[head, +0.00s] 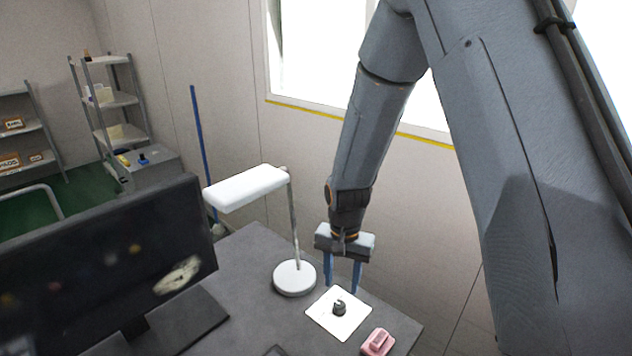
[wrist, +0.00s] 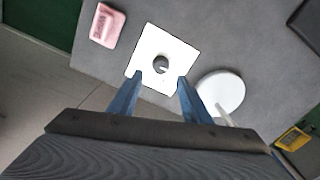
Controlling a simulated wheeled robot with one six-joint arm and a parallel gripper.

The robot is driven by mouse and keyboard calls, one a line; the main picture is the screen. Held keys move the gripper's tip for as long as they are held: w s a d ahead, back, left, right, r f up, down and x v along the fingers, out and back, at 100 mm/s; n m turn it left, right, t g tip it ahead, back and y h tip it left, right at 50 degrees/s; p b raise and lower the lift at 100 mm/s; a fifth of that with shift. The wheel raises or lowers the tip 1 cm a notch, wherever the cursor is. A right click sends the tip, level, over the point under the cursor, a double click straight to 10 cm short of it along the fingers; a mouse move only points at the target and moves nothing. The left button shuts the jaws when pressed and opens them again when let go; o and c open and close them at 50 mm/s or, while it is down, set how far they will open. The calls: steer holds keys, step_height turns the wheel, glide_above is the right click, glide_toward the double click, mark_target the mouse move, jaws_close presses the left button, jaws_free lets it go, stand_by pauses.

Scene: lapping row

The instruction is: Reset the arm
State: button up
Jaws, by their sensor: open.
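My gripper (head: 342,280) hangs from my arm above the grey desk, its two blue fingers apart and nothing between them. In the wrist view my gripper (wrist: 160,84) shows both fingers spread at the near edge of a white square sheet (wrist: 147,72). A small dark round part (head: 339,308) sits on the white sheet (head: 325,320), just beyond the fingertips; it also shows in the wrist view as a dark round piece (wrist: 161,64). The fingers look clear of the part.
A white desk lamp (head: 246,187) stands left of my gripper, its round base (head: 295,278) close to the sheet. A pink block (head: 377,342) lies near the desk's right edge. A dark monitor (head: 110,265) stands at the left. The wall and window are behind my arm.

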steer(key=s+d+r+n+t, duration=0.1)
steer(key=s+d+r+n, duration=0.4)
steer(key=s+d+r, duration=0.5)
steer(key=s+r, duration=0.2)
steer(key=s, duration=0.2)
steer(key=shift+r, duration=0.3)
steer(key=shift+c, duration=0.2)
stand_by(0.9)
